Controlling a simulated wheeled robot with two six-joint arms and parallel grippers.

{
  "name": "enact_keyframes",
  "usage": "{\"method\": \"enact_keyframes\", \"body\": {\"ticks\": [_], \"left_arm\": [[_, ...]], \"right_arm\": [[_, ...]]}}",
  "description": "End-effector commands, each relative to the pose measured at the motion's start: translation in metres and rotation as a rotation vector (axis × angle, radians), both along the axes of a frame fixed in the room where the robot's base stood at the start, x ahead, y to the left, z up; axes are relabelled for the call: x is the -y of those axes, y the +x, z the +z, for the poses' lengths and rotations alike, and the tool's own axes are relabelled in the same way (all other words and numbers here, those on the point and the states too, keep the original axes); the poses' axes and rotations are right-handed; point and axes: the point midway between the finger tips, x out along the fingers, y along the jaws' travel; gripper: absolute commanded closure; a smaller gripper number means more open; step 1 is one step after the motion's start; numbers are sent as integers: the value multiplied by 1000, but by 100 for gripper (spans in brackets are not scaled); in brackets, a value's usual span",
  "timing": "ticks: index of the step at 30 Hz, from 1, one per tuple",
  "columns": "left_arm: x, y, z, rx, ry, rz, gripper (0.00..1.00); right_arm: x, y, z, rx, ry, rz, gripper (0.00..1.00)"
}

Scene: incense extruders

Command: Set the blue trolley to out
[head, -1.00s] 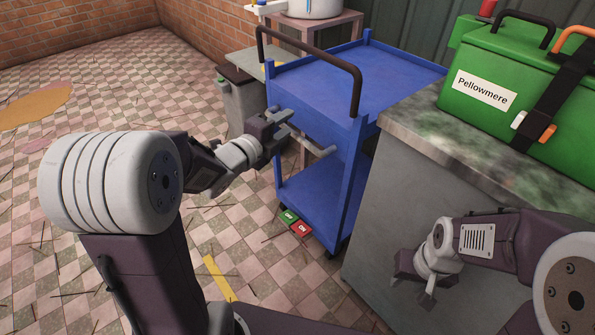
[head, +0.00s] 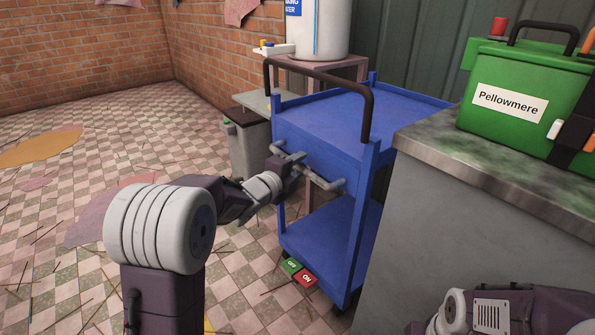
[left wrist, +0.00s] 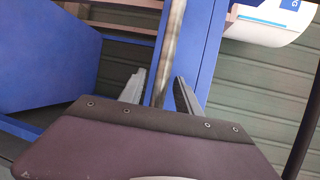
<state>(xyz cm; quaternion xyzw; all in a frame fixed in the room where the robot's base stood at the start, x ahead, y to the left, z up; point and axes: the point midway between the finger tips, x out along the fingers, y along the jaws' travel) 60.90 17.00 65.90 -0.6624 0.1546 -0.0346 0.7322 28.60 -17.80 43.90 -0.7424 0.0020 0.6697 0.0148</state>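The blue trolley (head: 318,147) stands against the green wall, beside the grey counter. It has a black push handle on top and a grey bar handle (head: 325,182) across its front panel. My left gripper (head: 288,158) is at the left part of this bar. In the left wrist view, the grey bar (left wrist: 170,45) runs between the two open fingers (left wrist: 160,88), with a gap on either side. My right arm shows at the bottom right; its fingers are cut off by the frame edge.
Green and red OFF/ON pads (head: 299,272) lie on the floor by the trolley's foot. A grey bin (head: 248,145) stands left of it. The counter (head: 470,215) with a green Pellowmere box (head: 520,100) blocks the right. The tiled floor at left is mostly free.

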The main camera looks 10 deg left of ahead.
Motion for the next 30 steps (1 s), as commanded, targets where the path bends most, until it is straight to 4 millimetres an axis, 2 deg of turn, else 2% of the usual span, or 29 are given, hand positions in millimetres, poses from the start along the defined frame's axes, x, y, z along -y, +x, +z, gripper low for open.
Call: {"method": "enact_keyframes", "body": {"ticks": [7, 8, 9, 12, 30], "left_arm": [[0, 2, 0, 0, 0, 0, 60], [0, 2, 0, 0, 0, 0, 66], [0, 2, 0, 0, 0, 0, 77], [0, 2, 0, 0, 0, 0, 100], [1, 2, 0, -1, 0, 0, 100]], "right_arm": [[0, 0, 0, 0, 0, 0, 64], [0, 0, 0, 0, 0, 0, 64], [0, 0, 0, 0, 0, 0, 64], [0, 0, 0, 0, 0, 0, 64], [0, 0, 0, 0, 0, 0, 64]]}}
